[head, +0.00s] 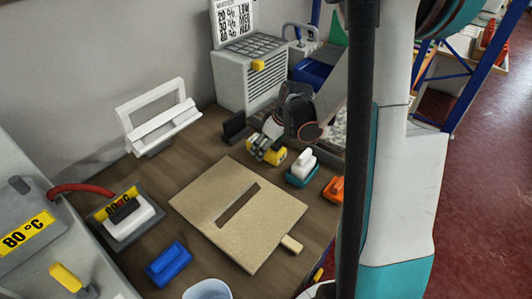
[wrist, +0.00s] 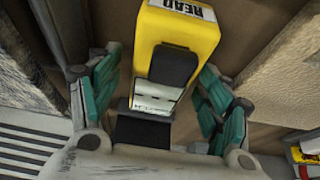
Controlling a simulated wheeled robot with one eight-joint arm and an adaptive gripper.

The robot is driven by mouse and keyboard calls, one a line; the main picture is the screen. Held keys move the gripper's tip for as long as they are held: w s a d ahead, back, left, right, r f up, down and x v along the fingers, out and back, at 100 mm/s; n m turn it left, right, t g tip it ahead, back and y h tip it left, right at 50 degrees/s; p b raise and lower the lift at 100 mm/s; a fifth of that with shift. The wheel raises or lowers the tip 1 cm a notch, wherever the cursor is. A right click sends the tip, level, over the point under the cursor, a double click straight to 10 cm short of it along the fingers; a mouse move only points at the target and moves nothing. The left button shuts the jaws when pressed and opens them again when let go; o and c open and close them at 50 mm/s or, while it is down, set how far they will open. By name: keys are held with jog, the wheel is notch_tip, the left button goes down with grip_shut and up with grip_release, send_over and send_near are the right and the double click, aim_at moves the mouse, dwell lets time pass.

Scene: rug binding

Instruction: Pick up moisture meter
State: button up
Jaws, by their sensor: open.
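The moisture meter looks to be the yellow device with a black panel and a "READ" label; in the wrist view the meter (wrist: 203,42) lies between my fingers. In the head view the yellow meter (head: 278,156) shows at my gripper, on the brown bench, partly hidden by the fingers. My gripper (head: 262,148) is open around it. In the wrist view my gripper (wrist: 160,85) has teal pads left and right of the meter, with gaps on both sides. A black block (wrist: 142,130) shows below the meter's near end.
A tan slotted board (head: 235,240) lies in front of my gripper. A teal-based white block (head: 303,165) and an orange item (head: 334,188) are to the right. A small black block (head: 233,126) and a grey vented unit (head: 245,85) stand behind. A blue block (head: 168,264) lies front left.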

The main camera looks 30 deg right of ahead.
jog(key=shift+w+a+f, duration=0.1)
jog(key=shift+w+f, duration=0.05)
jog(key=shift+f, duration=0.2)
jog(key=c, duration=1.3)
jog(key=shift+r, duration=0.1)
